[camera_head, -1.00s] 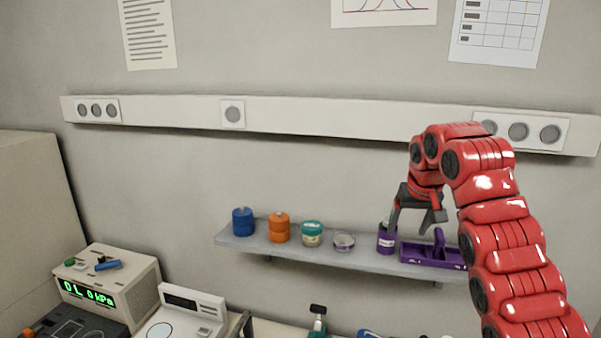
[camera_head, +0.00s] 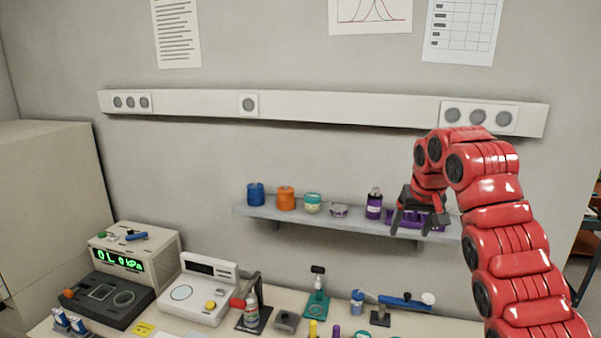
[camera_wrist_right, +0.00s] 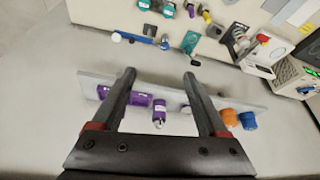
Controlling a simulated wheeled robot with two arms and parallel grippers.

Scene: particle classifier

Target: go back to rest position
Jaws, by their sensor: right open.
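My right gripper (camera_head: 410,228) is open and empty in the head view, at the right end of the wall shelf, in front of a purple tray (camera_head: 432,216). In the right wrist view my right gripper (camera_wrist_right: 160,78) shows two spread dark fingers with nothing between their tips. A purple bottle (camera_head: 374,204) stands upright on the shelf, left of the gripper; it also shows between the fingers in the right wrist view (camera_wrist_right: 159,112). My left gripper is not in view.
The wall shelf (camera_head: 290,216) also bears a blue container (camera_head: 255,194), an orange container (camera_head: 286,198) and a green-lidded jar (camera_head: 312,203). Below, the bench carries a pressure readout box (camera_head: 160,250), a scale (camera_head: 205,290) and several tools. The air left of my arm is clear.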

